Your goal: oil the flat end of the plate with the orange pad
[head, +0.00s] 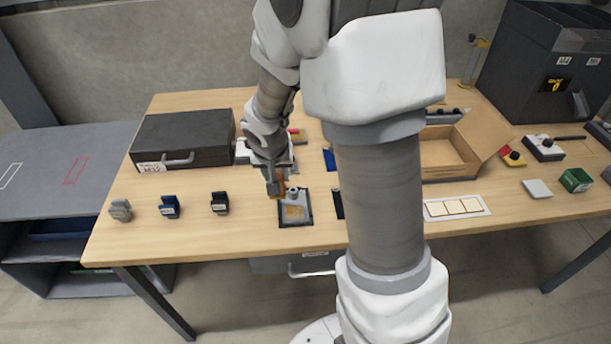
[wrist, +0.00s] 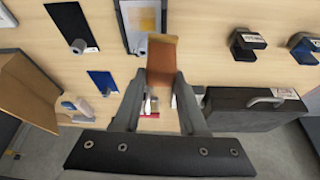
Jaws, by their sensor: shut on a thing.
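My gripper (head: 274,188) is shut on the orange pad (wrist: 162,58), a brown-orange block that sticks out beyond the fingertips in the wrist view. The pad (head: 281,180) also shows in the head view, over the table just behind the plate. The grey plate (head: 287,219) lies on a dark-edged mat near the table's front edge, with a tan patch on it and a small grey knob at its back. In the wrist view the plate (wrist: 127,20) is at the top, partly cut off. The pad appears held above the table; I cannot tell whether it touches the plate.
Three small clips, grey (head: 120,210), blue (head: 169,206) and black (head: 219,202), stand left of the plate. A dark case (head: 182,139) is behind them. An open cardboard box (head: 448,155) and a white card (head: 457,207) lie to the right. My arm hides part of the middle.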

